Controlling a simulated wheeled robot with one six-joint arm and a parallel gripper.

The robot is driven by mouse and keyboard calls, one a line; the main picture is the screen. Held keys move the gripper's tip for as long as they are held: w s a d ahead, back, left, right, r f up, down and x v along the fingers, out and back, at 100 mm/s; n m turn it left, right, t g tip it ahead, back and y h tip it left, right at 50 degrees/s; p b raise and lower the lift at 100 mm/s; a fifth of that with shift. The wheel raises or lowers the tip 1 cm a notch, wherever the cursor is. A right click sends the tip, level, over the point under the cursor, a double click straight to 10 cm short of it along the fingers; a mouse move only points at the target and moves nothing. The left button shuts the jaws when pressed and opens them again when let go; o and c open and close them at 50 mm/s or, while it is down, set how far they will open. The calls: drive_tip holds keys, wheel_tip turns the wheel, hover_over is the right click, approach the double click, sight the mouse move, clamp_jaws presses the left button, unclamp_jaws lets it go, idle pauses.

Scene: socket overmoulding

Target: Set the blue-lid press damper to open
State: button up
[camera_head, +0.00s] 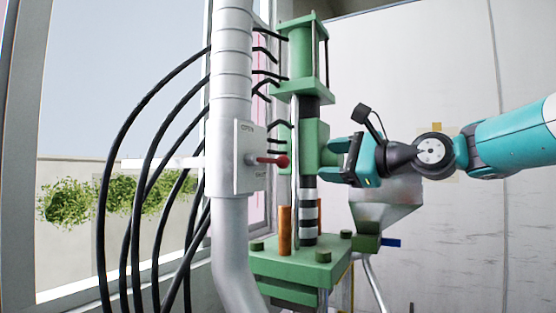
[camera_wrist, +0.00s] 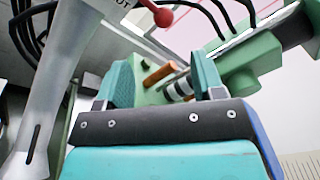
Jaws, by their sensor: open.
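The damper is a grey plate (camera_head: 244,185) on the pipe, marked OPEN at its top and, it seems, SHUT lower down. Its red-knobbed lever (camera_head: 282,161) points right, roughly level, nearer the lower word. In the wrist view the red knob (camera_wrist: 163,17) shows at the top edge, beyond my fingers. My gripper (camera_head: 335,160) is open and empty, to the right of the lever and apart from it, in front of or beside the green press (camera_head: 300,262). In the wrist view my gripper (camera_wrist: 162,78) has its two teal fingers spread. I cannot make out a blue lid.
The grey pipe (camera_head: 232,70) stands left of the press. Several black hoses (camera_head: 125,170) loop between window side and press. A metal hopper (camera_head: 385,212) with a small blue part (camera_head: 391,243) sits below my gripper. Orange posts (camera_head: 285,230) rise from the press base.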

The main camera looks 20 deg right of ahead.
sight(288, 161)
drive_tip(key=p+x, duration=0.1)
drive_tip(key=x, duration=0.3)
drive_tip(key=p+x, duration=0.2)
drive_tip(key=x, duration=0.2)
drive_tip(key=p+x, duration=0.2)
drive_tip(key=x, duration=0.2)
drive_tip(key=shift+w+d+r, duration=0.15)
drive_tip(key=shift+w+d, duration=0.1)
drive_tip(key=shift+x, duration=0.8)
drive_tip(key=shift+c, duration=0.2)
drive_tip(key=c, duration=1.1)
drive_tip(key=shift+a, duration=0.2)
clamp_jaws()
drive_tip(key=shift+d, duration=0.1)
